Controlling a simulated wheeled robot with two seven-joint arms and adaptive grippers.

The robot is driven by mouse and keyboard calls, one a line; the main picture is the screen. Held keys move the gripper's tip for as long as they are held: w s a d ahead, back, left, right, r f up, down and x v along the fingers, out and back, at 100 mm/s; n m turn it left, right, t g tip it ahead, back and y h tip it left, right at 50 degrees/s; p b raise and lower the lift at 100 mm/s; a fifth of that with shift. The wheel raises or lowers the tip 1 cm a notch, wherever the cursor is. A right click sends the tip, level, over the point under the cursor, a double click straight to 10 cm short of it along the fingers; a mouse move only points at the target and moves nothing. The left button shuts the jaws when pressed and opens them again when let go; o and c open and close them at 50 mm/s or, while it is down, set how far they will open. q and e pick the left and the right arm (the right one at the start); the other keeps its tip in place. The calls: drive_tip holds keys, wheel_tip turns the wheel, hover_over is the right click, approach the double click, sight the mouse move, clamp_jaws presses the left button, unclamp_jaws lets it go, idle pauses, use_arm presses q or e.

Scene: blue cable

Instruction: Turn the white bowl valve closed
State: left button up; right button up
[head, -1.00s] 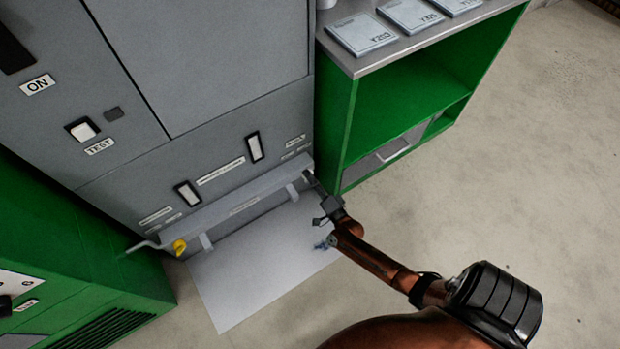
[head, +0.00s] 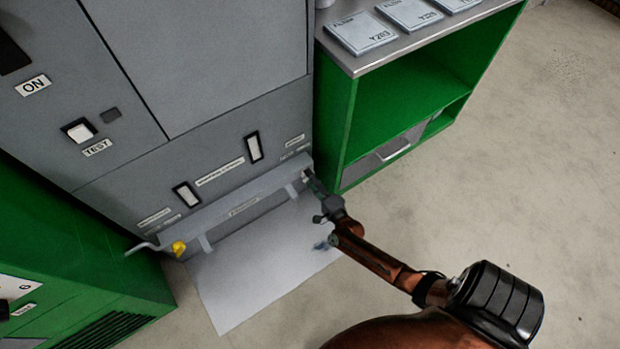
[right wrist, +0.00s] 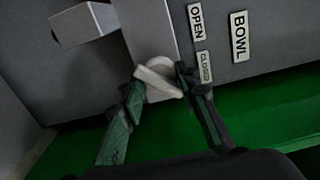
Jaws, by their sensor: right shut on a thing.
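The white bowl valve (right wrist: 158,76) shows in the right wrist view as a small pale handle beside the BOWL label (right wrist: 239,37). My right gripper (right wrist: 160,88) has its two green-and-black fingers on either side of the valve handle and is shut on it. In the head view the right gripper (head: 308,180) reaches the right end of the grey ledge low on the cabinet; the valve is too small to make out clearly there. OPEN (right wrist: 196,21) and CLOSED (right wrist: 205,66) labels sit beside the valve. My left gripper is not in view.
A yellow valve (head: 179,247) is at the left end of the ledge (head: 235,207). A green shelf unit (head: 405,110) stands close to the right of my right gripper. A white sheet (head: 255,275) lies on the floor below; open floor is at the right.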

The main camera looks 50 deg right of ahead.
drive_tip(key=o, duration=0.9)
drive_tip(key=shift+s+d+f, duration=0.1)
drive_tip(key=shift+c, duration=0.2)
drive_tip(key=o, duration=0.3)
drive_tip(key=v, duration=1.2)
